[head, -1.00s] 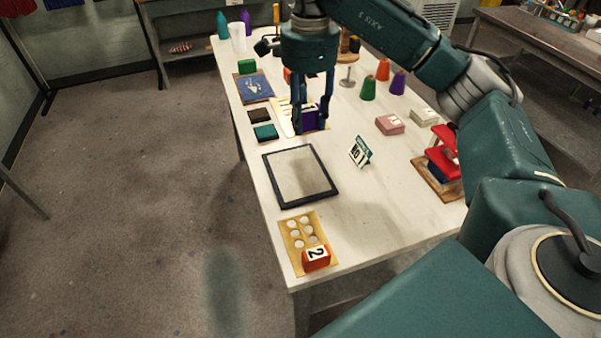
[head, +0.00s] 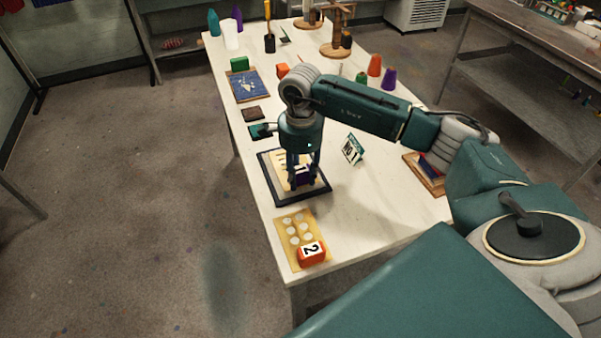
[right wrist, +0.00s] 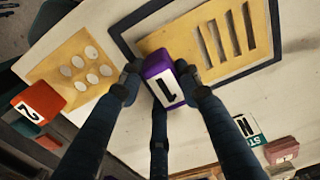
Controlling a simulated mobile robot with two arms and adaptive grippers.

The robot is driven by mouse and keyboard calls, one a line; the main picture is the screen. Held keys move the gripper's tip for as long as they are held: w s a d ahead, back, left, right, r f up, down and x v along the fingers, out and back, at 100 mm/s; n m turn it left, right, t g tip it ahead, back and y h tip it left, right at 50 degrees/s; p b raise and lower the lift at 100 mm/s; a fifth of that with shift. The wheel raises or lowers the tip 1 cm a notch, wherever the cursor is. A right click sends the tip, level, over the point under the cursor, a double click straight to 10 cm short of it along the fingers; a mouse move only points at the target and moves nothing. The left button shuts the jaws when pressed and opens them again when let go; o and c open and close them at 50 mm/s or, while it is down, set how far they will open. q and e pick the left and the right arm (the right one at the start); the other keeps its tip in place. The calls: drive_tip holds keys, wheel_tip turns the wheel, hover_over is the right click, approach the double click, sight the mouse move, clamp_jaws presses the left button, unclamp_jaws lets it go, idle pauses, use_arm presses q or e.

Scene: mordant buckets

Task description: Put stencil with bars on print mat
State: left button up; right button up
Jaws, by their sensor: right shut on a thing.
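My right gripper (head: 303,178) is shut on the purple block marked 1 (right wrist: 162,80), which serves as the grip of the stencil with bars. The stencil with bars (right wrist: 212,45) is a yellow plate with several long slots; part of it shows in the head view (head: 283,172) behind the fingers. It lies over the print mat (head: 268,183), a pale rectangle with a dark border, which also shows in the right wrist view (right wrist: 262,63). The plate looks within the border; I cannot tell whether it touches the mat. My left gripper is not in view.
A yellow stencil with round holes and an orange block marked 2 (head: 311,254) lies at the near table end.

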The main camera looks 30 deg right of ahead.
drive_tip(key=shift+f, duration=0.25)
drive_tip(key=shift+f, duration=0.2)
drive_tip(key=o, duration=1.2)
drive_tip(key=shift+c, duration=0.2)
drive_tip(key=shift+r, duration=0.15)
